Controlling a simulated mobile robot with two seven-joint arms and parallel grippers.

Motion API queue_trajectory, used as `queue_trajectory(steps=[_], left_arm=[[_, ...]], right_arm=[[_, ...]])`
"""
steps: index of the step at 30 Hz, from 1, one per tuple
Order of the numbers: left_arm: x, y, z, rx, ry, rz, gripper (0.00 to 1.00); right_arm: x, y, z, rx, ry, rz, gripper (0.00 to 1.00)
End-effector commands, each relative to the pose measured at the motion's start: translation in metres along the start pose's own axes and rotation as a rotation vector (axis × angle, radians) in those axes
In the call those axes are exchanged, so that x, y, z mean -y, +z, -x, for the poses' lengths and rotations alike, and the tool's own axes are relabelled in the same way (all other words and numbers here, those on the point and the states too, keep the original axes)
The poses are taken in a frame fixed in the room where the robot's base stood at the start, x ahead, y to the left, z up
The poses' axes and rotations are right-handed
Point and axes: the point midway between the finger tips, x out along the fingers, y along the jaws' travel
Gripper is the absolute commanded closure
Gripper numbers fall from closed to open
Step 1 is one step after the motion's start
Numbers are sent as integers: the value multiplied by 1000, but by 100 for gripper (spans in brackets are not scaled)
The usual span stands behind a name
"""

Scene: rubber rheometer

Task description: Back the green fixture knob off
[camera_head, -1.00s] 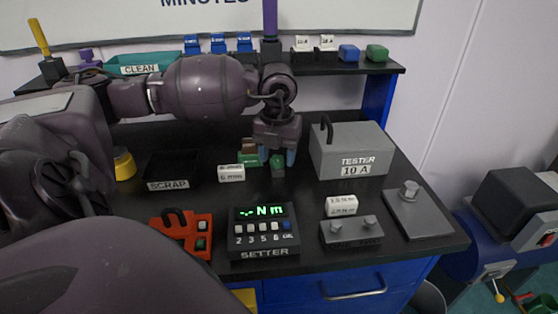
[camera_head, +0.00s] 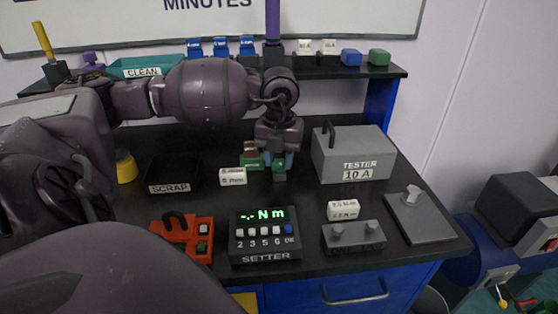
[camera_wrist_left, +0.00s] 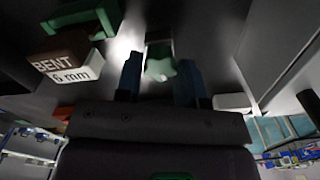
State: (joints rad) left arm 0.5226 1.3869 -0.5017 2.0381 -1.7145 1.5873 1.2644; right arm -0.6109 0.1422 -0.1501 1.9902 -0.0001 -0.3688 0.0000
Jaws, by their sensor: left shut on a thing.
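The green fixture knob (camera_head: 279,166) sits on a small grey fixture at the back middle of the bench. In the left wrist view the green knob (camera_wrist_left: 160,68) shows as a lobed shape between two blue fingertips. My left gripper (camera_head: 277,159) comes down over it from above, shut on the knob. The wrist view shows the same gripper (camera_wrist_left: 160,82) with a finger on each side of the knob. Part of the fixture is hidden behind the fingers. My right gripper is not in view.
A green block (camera_head: 252,164) and a white labelled block (camera_head: 232,177) stand left of the knob. The grey tester (camera_head: 352,155) is close on the right. The black scrap tray (camera_head: 172,174) lies further left. The setter (camera_head: 265,237) stands in front, with bare bench between.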

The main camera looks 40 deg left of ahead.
Motion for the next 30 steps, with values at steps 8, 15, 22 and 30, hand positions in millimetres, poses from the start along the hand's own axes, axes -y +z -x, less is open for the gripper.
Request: queue_trajectory(steps=[8, 15, 22, 30], left_arm=[[0, 0, 0, 1, -1, 202, 88], [0, 0, 0, 0, -1, 209, 88], [0, 0, 1, -1, -2, 312, 88], [0, 0, 1, -1, -1, 566, 88]], right_arm=[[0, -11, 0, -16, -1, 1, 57], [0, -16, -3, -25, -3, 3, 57], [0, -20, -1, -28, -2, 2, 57], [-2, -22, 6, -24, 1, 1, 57]])
